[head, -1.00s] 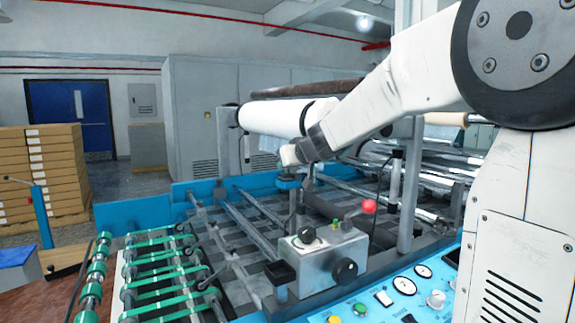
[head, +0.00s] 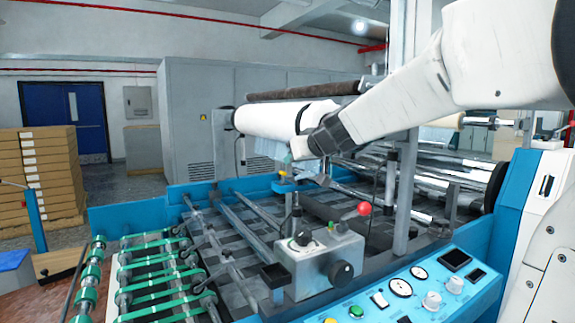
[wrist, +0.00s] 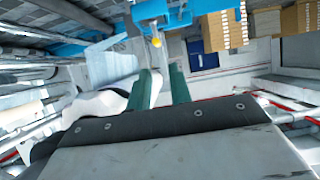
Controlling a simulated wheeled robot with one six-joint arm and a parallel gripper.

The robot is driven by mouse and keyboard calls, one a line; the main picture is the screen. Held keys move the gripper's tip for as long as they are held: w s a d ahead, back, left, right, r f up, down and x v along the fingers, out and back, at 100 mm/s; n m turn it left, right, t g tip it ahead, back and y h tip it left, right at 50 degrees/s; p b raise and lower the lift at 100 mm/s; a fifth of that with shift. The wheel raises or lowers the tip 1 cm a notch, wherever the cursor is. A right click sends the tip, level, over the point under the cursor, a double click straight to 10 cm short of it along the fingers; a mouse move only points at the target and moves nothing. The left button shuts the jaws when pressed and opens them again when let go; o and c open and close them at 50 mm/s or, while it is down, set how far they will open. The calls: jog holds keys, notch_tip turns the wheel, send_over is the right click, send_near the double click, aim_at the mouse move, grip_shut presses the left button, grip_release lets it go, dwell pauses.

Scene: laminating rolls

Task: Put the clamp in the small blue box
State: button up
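A blue piece with a yellow tip, which looks like the clamp (head: 286,186), sits at the machine's blue far rail, just below my gripper (head: 292,163). In the wrist view this blue piece (wrist: 150,10) is at the top, beyond my fingertips and apart from them. My gripper (wrist: 160,72) shows two green fingers with a clear gap and nothing between them. A small blue box (head: 14,262) stands at the far left edge of the head view, partly cut off. Its inside is hard to make out.
A white roll (head: 265,122) lies just behind my gripper. A grey control block with a red knob (head: 364,208) and an upright post (head: 405,190) stand nearby. Green-banded rollers (head: 160,275) fill the lower left. Stacked boxes (head: 38,175) stand beyond the machine at left.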

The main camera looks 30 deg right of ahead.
jog(key=s+a+f+n+g+y, duration=0.1)
jog(key=s+a+f+g+y, duration=0.2)
jog(key=s+a, duration=0.45)
jog(key=s+a+f+g, duration=0.2)
jog(key=s+a+f, duration=0.35)
jog(key=s, duration=0.25)
jog(key=s+f+g+h, duration=0.1)
jog(key=s+f+g, duration=0.2)
jog(key=s, duration=0.6)
jog(key=s+f+m+g+h, duration=0.1)
jog(key=s+f+g+h, duration=0.1)
jog(key=s+f, duration=0.5)
jog(key=s+g, duration=0.1)
jog(key=s, duration=0.2)
jog(key=shift+a+f+g, duration=0.15)
jog(key=shift+a+g, duration=0.1)
jog(key=shift+g, duration=0.05)
